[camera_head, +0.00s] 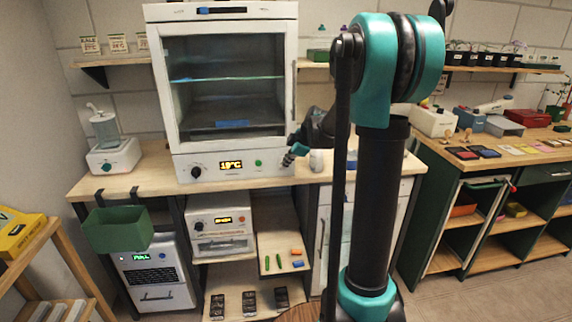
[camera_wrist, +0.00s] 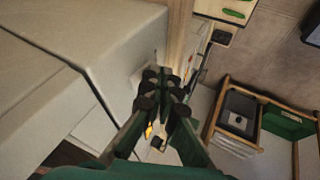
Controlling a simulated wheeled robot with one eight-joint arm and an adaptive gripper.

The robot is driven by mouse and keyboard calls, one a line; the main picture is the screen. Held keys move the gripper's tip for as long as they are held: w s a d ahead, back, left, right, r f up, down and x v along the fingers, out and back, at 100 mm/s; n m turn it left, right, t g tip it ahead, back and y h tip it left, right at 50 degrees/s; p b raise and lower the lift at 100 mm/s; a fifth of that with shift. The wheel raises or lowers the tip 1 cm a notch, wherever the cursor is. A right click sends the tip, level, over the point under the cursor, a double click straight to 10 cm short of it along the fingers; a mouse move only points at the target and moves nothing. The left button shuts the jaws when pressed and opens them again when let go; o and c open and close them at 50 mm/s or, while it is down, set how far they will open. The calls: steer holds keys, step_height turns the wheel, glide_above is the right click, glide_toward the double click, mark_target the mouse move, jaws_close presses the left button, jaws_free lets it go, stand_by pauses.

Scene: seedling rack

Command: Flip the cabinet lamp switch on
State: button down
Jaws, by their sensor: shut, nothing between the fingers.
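The white cabinet (camera_head: 185,100) with a glass door stands on the wooden counter. Its lower front panel has a dark knob (camera_head: 196,172), a display (camera_head: 231,166) reading about 19°C and a green button (camera_head: 258,163). My gripper (camera_head: 288,158) is at the right end of this panel, its fingertips in front of it. I cannot make out the lamp switch; the fingertips may cover it. I cannot tell whether they touch the panel. In the wrist view my gripper (camera_wrist: 164,88) is shut and empty, with pale cabinet surfaces (camera_wrist: 95,65) to its left.
A small white jar (camera_head: 316,160) stands on the counter (camera_head: 130,184) just right of my gripper. A green bin (camera_head: 118,230) hangs at the counter's front left. A white dispenser (camera_head: 112,155) stands left of the cabinet. Shelves below hold small items.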

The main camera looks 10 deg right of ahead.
steer(key=shift+w+f, duration=0.15)
steer(key=shift+w, duration=0.2)
steer(key=shift+r, duration=0.85)
steer(key=shift+s, duration=0.1)
